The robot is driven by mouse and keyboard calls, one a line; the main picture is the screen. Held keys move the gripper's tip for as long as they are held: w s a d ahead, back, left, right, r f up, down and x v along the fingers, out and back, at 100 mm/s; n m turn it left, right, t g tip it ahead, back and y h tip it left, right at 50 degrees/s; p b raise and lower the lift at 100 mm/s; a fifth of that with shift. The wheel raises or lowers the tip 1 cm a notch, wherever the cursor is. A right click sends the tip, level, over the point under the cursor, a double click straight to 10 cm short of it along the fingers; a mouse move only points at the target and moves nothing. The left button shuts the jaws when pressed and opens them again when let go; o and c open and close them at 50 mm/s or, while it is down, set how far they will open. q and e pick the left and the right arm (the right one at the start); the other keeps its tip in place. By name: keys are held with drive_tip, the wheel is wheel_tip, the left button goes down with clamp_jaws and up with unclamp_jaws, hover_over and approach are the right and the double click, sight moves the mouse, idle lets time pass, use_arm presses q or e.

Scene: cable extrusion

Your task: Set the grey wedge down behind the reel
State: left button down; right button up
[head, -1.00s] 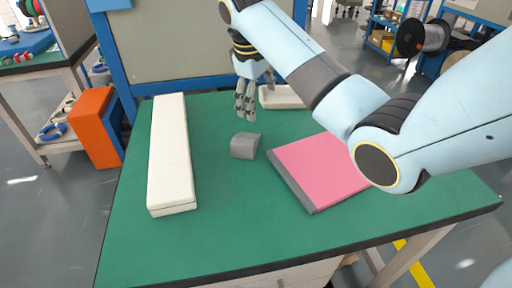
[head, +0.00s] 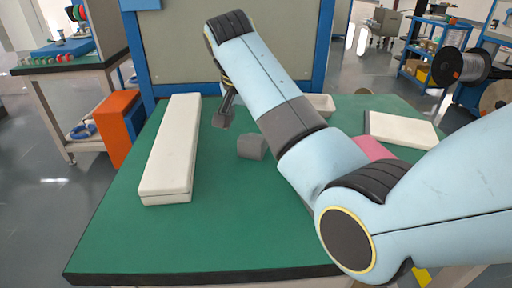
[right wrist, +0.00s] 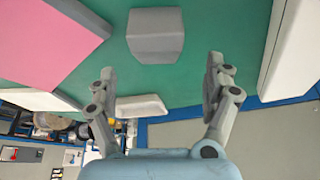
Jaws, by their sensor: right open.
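The grey wedge (head: 252,146) rests on the green table, just left of the pink block. It also shows in the right wrist view (right wrist: 155,35), beyond my fingertips. My right gripper (head: 224,112) is up and to the left of the wedge in the head view. In the right wrist view my right gripper (right wrist: 163,75) has its fingers spread wide, with nothing between them and apart from the wedge. A dark reel (head: 460,66) stands at the back right, off the table; I cannot tell whether it is the task's reel. My left gripper is out of view.
A long white block (head: 170,155) lies on the table's left side. A pink block (head: 372,149), partly hidden by my right arm, lies right of the wedge. A white slab (head: 402,131) and a small white tray (head: 320,103) are farther back. The front left table area is clear.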

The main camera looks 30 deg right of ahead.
sight(254, 136)
drive_tip(key=x, duration=0.3)
drive_tip(key=b+x, duration=0.1)
drive_tip(key=shift+s+f, duration=0.3)
drive_tip(key=shift+f, duration=0.1)
drive_tip(key=shift+w+d+f, duration=0.1)
drive_tip(key=shift+w+f, duration=0.1)
drive_tip(key=shift+f, duration=0.25)
drive_tip(key=c, duration=1.6)
drive_tip(key=shift+o, duration=0.2)
drive_tip(key=shift+r, duration=0.2)
wheel_tip(254, 136, up, 4)
drive_tip(key=shift+r+p, duration=0.2)
drive_tip(key=shift+p, duration=0.3)
drive_tip(key=s+d+r+p, duration=0.1)
drive_tip(key=s+d+r, duration=0.1)
drive_tip(key=s, duration=0.3)
drive_tip(key=s+d+r+p, duration=0.1)
drive_tip(key=s+d+r, duration=0.2)
drive_tip(key=s+r, duration=0.1)
drive_tip(key=shift+s+p, duration=0.3)
drive_tip(key=shift+s, duration=0.55)
